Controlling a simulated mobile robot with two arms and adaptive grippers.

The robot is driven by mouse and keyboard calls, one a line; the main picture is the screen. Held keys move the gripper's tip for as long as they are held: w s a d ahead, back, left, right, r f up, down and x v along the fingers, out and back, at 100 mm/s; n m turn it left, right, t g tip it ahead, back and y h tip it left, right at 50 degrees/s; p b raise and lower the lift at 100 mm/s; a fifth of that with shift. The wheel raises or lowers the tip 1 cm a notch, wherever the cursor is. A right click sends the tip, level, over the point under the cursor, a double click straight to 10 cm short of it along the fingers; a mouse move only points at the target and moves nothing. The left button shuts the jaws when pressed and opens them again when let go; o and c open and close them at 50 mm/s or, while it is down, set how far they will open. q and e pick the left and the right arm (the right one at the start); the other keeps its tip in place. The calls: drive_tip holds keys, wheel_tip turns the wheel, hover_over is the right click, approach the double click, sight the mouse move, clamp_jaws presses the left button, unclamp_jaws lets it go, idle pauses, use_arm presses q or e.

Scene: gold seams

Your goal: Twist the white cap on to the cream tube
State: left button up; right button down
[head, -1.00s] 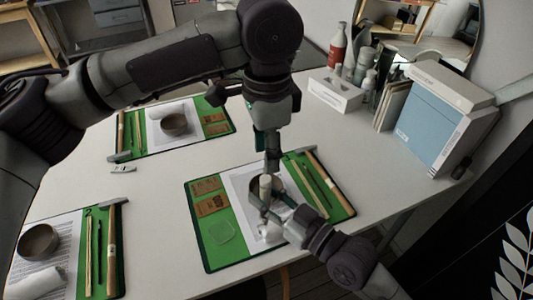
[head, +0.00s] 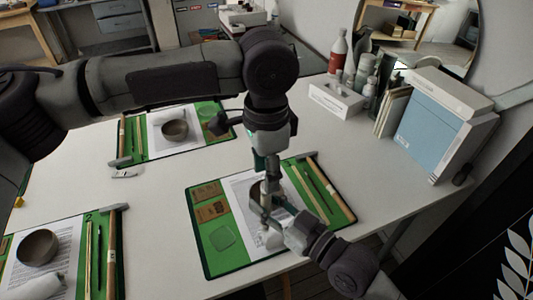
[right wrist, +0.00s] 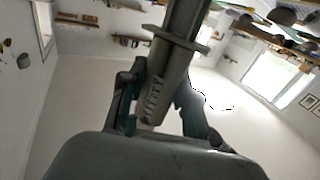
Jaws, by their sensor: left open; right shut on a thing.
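In the right wrist view the tube (right wrist: 163,80) stands between the fingers of my right gripper (right wrist: 160,105), which is shut on it. It looks grey-brown in the shade, with printed marks on its side. A flat flange (right wrist: 180,38) crosses its upper end, with a darker round part above it; I cannot tell whether that is the cap. In the head view my right gripper (head: 262,205) is over the near green mat (head: 228,262). My left gripper (head: 260,174) is open, pointing down just above it. The grippers hide most of the tube and any cap there.
A dark bowl (head: 257,190) is partly hidden behind the grippers, and a white roll (head: 271,239) lies on the near mat. Two other mats with bowls lie left and behind. A white box (head: 336,97), bottles and a blue-fronted case (head: 431,135) stand at the back right.

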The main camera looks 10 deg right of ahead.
use_arm(q)
drive_tip(key=shift+f, duration=1.35)
drive_tip(key=shift+c, duration=0.3)
clamp_jaws()
drive_tip(key=shift+o, duration=0.9)
unclamp_jaws()
wheel_tip(320, 180, up, 12)
drive_tip(key=shift+w, duration=0.1)
